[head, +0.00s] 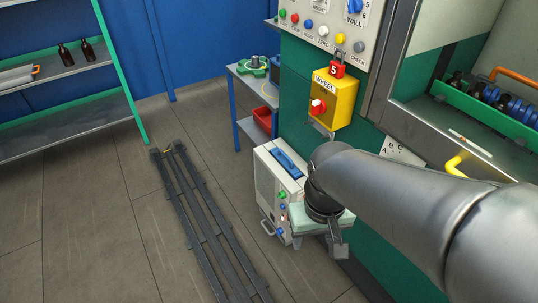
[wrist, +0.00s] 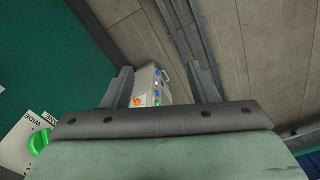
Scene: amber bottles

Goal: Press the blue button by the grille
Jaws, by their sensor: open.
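A pale box (head: 267,182) with a blue handle stands low beside the green cabinet. Its face carries a column of small buttons, including a blue button (head: 281,207) below a green one. In the wrist view the box (wrist: 145,82) shows between my fingers, some distance beyond them, with blue spots (wrist: 157,73) and an orange one on its face. I cannot make out a grille clearly in either view. My gripper (head: 338,248) points down beside the box in the head view, partly hidden by my arm. In the wrist view my gripper (wrist: 152,76) is open and empty.
The upper panel (head: 325,32) has several coloured buttons, one of them blue (head: 308,23). A yellow box (head: 343,98) with a red knob juts from the cabinet. Dark rails (head: 205,225) run along the floor.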

